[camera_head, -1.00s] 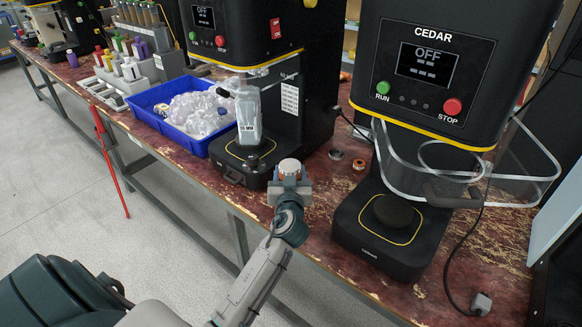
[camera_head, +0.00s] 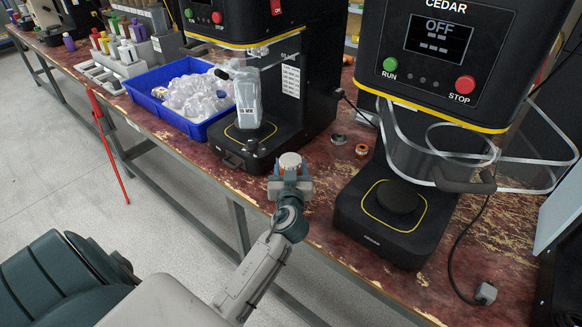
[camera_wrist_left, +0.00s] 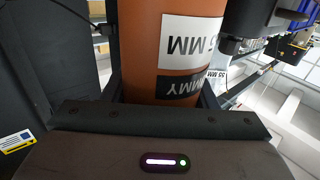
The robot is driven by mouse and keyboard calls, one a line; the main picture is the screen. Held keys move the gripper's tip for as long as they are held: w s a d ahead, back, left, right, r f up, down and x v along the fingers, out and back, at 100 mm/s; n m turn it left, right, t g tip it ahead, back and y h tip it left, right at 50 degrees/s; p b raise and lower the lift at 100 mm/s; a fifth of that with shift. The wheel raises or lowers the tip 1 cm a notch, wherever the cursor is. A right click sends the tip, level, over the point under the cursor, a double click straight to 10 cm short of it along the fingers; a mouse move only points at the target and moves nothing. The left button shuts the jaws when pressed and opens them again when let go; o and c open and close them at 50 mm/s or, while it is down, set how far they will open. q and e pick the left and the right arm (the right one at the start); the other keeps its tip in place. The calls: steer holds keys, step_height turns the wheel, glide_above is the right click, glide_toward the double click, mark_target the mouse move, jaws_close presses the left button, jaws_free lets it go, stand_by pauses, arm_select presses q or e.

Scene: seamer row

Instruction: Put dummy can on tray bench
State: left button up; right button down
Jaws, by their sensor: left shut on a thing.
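The dummy can (camera_wrist_left: 185,45) is an orange-brown cylinder with white and black labels, one reading "55 MM"; it fills the middle of the left wrist view. In the head view only its pale round top (camera_head: 290,161) shows clearly above the jaws. My left gripper (camera_head: 290,181) is shut on it, with a finger on each side, in front of the gap between two black machines near the bench's front edge. The can's lower part is hidden by the gripper in the head view. I cannot tell which part is the tray bench. My right gripper is not in view.
The worn red bench (camera_head: 310,222) carries the CEDAR machine (camera_head: 400,210) at right and another machine (camera_head: 262,165) holding a clear container. A blue bin (camera_head: 150,117) of clear containers stands left of it. Metal rings (camera_head: 339,139) lie between the machines. Open floor lies at left.

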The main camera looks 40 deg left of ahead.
arm_select(q)
steer(key=o, duration=1.1)
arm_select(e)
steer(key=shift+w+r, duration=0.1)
arm_select(q)
steer(key=shift+r, duration=0.15)
steer(key=shift+b+v, duration=1.25)
steer(key=shift+v, duration=4.8)
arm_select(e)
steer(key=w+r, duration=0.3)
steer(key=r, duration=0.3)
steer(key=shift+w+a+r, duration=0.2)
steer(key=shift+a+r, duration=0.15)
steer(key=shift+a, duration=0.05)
